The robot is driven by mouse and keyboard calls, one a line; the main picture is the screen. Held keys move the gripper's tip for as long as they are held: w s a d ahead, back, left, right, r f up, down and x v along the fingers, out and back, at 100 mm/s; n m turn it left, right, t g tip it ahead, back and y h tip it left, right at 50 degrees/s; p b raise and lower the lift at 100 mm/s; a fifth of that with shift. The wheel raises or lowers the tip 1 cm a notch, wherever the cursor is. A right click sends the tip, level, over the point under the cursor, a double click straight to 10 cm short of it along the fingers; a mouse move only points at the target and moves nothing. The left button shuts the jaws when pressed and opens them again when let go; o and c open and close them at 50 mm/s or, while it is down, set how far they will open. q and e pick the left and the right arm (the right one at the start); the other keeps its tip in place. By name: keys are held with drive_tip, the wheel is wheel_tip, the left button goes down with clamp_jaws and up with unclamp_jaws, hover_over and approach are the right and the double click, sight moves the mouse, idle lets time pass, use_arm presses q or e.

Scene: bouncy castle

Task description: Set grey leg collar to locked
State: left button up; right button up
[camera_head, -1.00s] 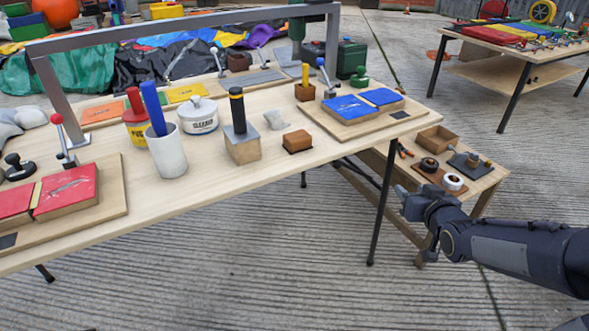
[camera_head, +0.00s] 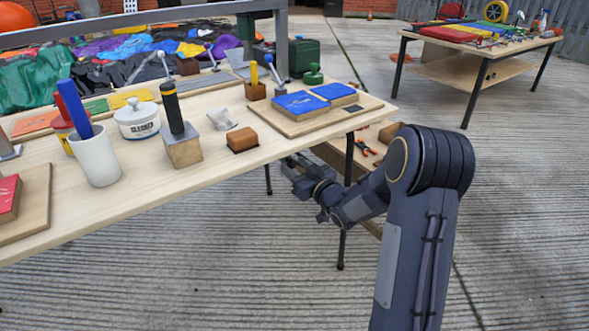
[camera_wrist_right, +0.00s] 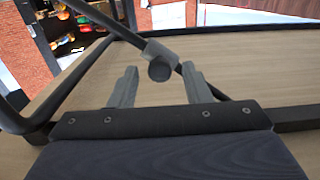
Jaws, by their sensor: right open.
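The grey leg collar (camera_wrist_right: 155,49) shows in the right wrist view, around a dark slanting bar, with a round dark knob (camera_wrist_right: 159,69) facing me. My right gripper (camera_wrist_right: 160,86) is open, with one finger left and one finger right of the knob. It does not visibly grip it. In the head view my right gripper (camera_head: 290,170) is below the near edge of the wooden table (camera_head: 215,175), left of a black table leg (camera_head: 348,165). The collar cannot be made out in the head view. I cannot tell its lock state. My left gripper is not in view.
Dark bars (camera_wrist_right: 85,75) and the wooden underside (camera_wrist_right: 235,60) lie close around my right gripper. The tabletop carries a white cup (camera_head: 95,158), a black-handled block (camera_head: 183,150) and blue pads (camera_head: 300,104). Open concrete floor lies in front of the table.

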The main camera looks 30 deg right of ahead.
drive_tip(key=shift+w, duration=0.35)
